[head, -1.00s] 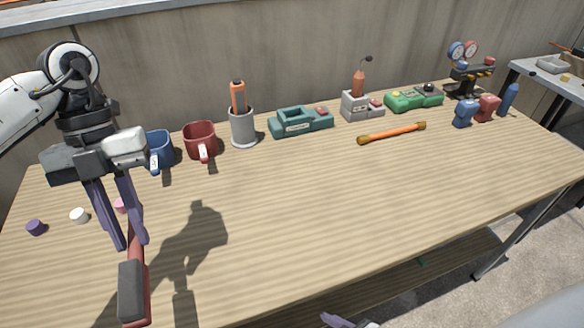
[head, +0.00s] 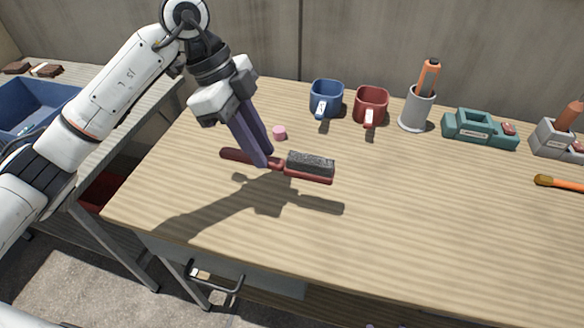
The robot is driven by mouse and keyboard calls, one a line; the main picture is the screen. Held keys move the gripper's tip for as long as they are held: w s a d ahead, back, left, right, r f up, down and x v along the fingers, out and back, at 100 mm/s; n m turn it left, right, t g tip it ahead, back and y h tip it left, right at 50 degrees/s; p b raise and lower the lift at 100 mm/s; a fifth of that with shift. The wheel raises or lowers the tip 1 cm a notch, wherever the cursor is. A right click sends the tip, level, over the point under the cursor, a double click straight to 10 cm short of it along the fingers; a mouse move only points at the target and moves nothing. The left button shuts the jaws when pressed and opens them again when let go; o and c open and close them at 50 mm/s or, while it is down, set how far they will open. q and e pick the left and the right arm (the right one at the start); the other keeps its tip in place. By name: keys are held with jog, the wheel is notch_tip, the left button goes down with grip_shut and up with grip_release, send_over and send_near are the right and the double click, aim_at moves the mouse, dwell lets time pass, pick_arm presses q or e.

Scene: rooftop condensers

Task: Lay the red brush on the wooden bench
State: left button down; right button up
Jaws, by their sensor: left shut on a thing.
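The red brush (head: 308,176) has a red handle and a dark grey bristle block that faces up. My left gripper (head: 262,158) is shut on its handle, with the fingers pointing down. The brush lies roughly level, bristle end to the right. It hangs over the left part of the wooden bench (head: 400,220), and its shadow falls on the wood apart from it. My right gripper does not show clearly.
A pink cap (head: 279,132), a blue mug (head: 326,98), a red mug (head: 370,104) and a grey cup (head: 416,108) stand behind the brush. A teal device (head: 480,129) is further right. The bench's front middle is clear. A blue bin (head: 35,105) stands far left.

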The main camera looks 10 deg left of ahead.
aim_at(237, 151)
pick_arm(q)
notch_tip(237, 151, down, 9)
jog(key=shift+f+b, duration=0.15)
jog(key=shift+b, duration=0.2)
jog(key=c, duration=1.6)
grip_release()
jog(key=v, duration=1.2)
jog(key=shift+p, duration=0.4)
